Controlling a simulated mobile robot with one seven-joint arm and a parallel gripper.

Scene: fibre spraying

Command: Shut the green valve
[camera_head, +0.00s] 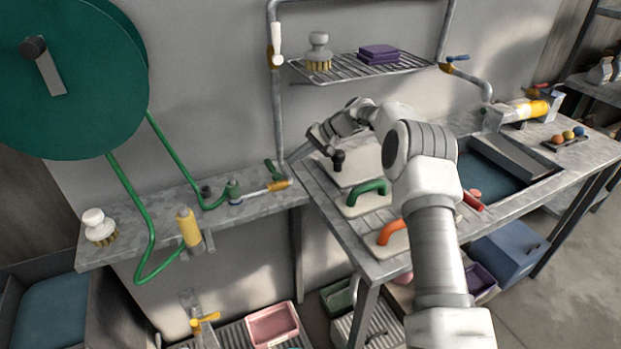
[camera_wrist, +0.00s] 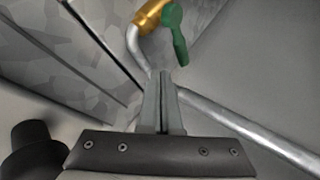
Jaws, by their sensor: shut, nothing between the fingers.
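The green valve has a green lever (camera_head: 273,170) on a brass body (camera_head: 279,185), low on the wall pipe at the right end of the left shelf. In the wrist view the green lever (camera_wrist: 177,38) and brass body (camera_wrist: 150,17) are at top centre. The lever slants down and right from its pivot there. My gripper (camera_head: 308,154) is right of the valve in the head view, partly hidden by my wrist. In the wrist view its fingers (camera_wrist: 163,80) are shut and empty, pointing toward the valve, with a visible gap between fingertips and lever.
A green hose (camera_head: 180,160) runs from the reel (camera_head: 70,80) to the shelf. The counter (camera_head: 335,220) with a green-handled tool (camera_head: 366,190) lies below my arm.

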